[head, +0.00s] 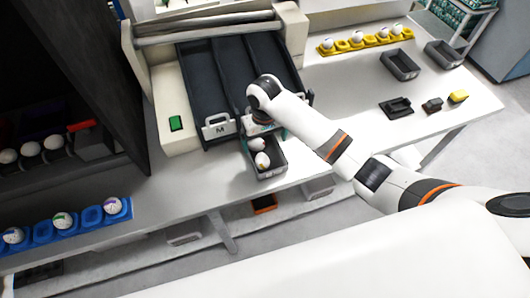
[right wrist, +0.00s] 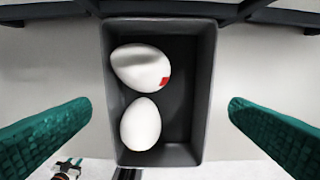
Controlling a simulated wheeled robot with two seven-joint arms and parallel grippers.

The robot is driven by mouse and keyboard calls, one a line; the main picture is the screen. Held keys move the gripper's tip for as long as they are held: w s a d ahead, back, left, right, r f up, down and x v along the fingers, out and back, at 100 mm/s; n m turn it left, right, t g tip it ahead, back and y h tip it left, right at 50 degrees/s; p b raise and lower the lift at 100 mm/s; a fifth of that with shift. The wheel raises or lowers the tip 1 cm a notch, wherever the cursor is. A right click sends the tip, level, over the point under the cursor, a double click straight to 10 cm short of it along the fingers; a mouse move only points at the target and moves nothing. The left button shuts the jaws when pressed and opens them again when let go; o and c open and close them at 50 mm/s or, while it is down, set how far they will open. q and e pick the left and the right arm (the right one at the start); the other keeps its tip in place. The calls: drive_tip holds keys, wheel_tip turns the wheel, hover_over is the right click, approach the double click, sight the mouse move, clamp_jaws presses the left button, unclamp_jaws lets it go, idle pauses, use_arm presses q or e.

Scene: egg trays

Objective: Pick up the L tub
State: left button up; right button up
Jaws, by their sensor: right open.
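A dark grey tub (head: 280,157) holding two white eggs sits at the table's front edge, just in front of the sorter's lanes. Its label does not show, so I cannot read an L on it. In the right wrist view the same tub (right wrist: 188,95) lies between the fingers, and one egg (right wrist: 140,67) has a red mark. My right gripper (head: 262,130) is above the tub, partly hidden by its own wrist. Its green fingers (right wrist: 160,112) are wide open, one on each side of the tub, with gaps to both walls. My left gripper is not in view.
The sorter (head: 205,85) with dark lanes stands right behind the tub, one lane marked M (head: 220,129). Two empty grey tubs (head: 400,66) (head: 444,54) and a yellow egg tray (head: 357,44) are at right. A blue egg tray (head: 91,215) is at left.

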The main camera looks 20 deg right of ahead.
sight(265, 150)
drive_tip(key=f, duration=0.2)
drive_tip(key=f+p, duration=0.1)
drive_tip(key=shift+s+f, duration=0.3)
drive_tip(key=shift+f, duration=0.05)
drive_tip(key=shift+w+f, duration=0.1)
drive_tip(key=shift+f, duration=0.5)
drive_tip(key=c, duration=0.8)
drive_tip(key=shift+r, duration=0.1)
